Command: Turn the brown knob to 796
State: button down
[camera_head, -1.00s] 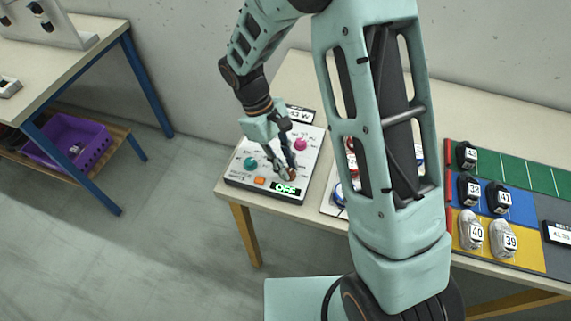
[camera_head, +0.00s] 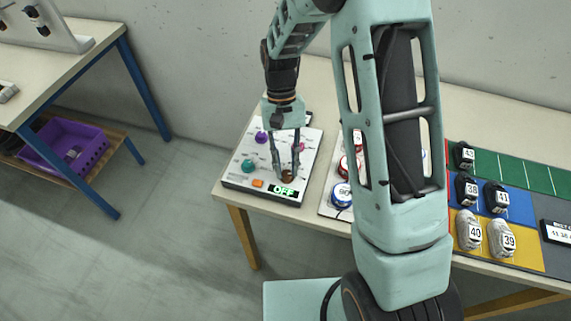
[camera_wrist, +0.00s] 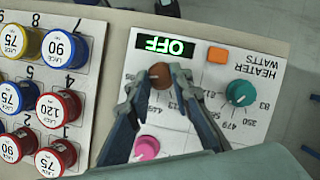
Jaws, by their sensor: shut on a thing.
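The brown knob (camera_wrist: 160,75) is on the white heater panel (camera_wrist: 205,85), under the green-lit display (camera_wrist: 165,45) that reads OFF, upside down in the wrist view. In the head view the brown knob (camera_head: 288,174) is near the panel's front edge. My gripper (camera_wrist: 158,73) is shut on the brown knob, one finger on each side. In the head view my gripper (camera_head: 284,172) reaches down to it from above. Numbers are printed around the knob, partly hidden by the fingers. I cannot make out a pointer on the knob.
A teal knob (camera_wrist: 240,92), a pink knob (camera_wrist: 146,148) and a purple knob (camera_head: 261,137) are on the same panel. An orange button (camera_wrist: 218,55) is beside the display. Several numbered lace spools (camera_wrist: 58,108) stand beside the panel. Shoes (camera_head: 470,230) lie on coloured mats.

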jog(key=shift+m, duration=0.6)
jog(key=c, duration=1.7)
grip_release()
jog(key=v, duration=1.2)
jog(key=shift+d, duration=0.3)
